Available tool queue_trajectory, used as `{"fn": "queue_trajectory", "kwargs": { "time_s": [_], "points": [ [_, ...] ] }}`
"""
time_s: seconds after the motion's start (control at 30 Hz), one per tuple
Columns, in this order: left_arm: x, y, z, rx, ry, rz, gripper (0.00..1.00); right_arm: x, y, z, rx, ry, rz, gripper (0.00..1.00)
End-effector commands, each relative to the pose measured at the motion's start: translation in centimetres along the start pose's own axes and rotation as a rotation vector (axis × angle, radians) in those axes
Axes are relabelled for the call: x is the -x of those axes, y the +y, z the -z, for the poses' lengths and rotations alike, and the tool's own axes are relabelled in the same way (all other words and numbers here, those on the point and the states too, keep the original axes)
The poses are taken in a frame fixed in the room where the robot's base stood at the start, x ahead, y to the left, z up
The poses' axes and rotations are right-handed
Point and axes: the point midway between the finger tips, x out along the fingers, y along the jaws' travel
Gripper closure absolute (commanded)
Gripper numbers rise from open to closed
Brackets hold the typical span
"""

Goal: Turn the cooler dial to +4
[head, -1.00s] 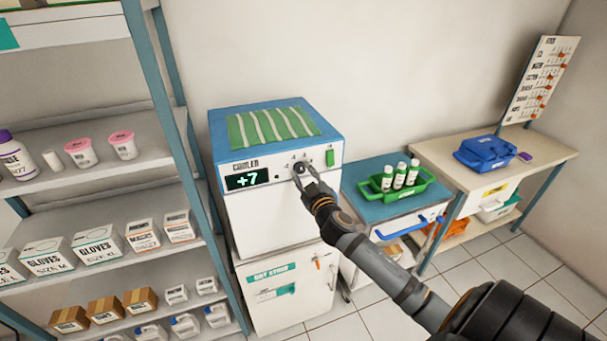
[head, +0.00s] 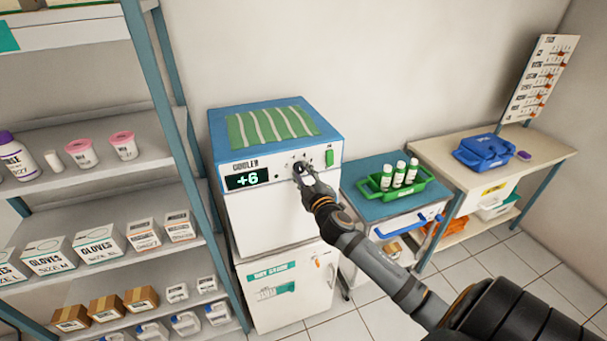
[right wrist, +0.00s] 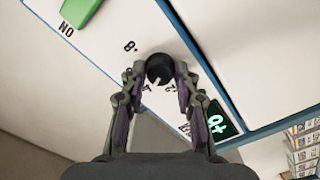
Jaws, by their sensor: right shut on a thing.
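The cooler (head: 262,215) is a white box with a blue top, standing on a white cabinet. Its display (head: 247,179) reads +6 in green. The black dial (right wrist: 160,69) is on the cooler's front panel; in the head view it is mostly hidden by my right gripper (head: 302,171). My right gripper is shut on the dial, with one finger on each side of it in the right wrist view (right wrist: 160,80). A white pointer mark shows on the dial, and the printed numbers around it are partly covered. My left gripper is not in view.
A green switch (head: 330,158) marked ON sits right of the dial. A green rack of vials (head: 395,186) stands on the blue-topped cart to the right. A shelf unit (head: 175,120) with boxes and tubs stands close on the left. A striped green mat (head: 270,126) lies on the cooler.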

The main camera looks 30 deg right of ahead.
Motion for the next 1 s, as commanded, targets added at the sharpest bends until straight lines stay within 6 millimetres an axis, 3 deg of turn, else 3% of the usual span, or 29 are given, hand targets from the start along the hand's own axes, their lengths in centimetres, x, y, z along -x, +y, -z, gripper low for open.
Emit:
{"fn": "queue_trajectory", "kwargs": {
  "time_s": [0.17, 0.2, 0.33, 0.73, 1.0],
  "points": [
    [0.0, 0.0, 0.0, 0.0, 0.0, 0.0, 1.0, 0.0, -0.1, -0.1, -0.002, -0.001, 0.002, 1.0],
    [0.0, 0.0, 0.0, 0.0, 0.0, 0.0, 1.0, 0.0, -0.1, -0.1, -0.002, -0.001, 0.002, 0.65],
    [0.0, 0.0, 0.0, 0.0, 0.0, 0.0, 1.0, 0.0, -0.1, -0.1, -0.002, -0.001, 0.001, 0.48],
    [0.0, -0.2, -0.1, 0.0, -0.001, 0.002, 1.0, 0.8, -0.1, -0.1, 0.001, -0.001, 0.002, 0.46],
    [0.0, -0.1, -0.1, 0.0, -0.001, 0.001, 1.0, 7.0, -0.2, -0.1, 0.005, 0.0, 0.007, 0.46]
  ]
}}
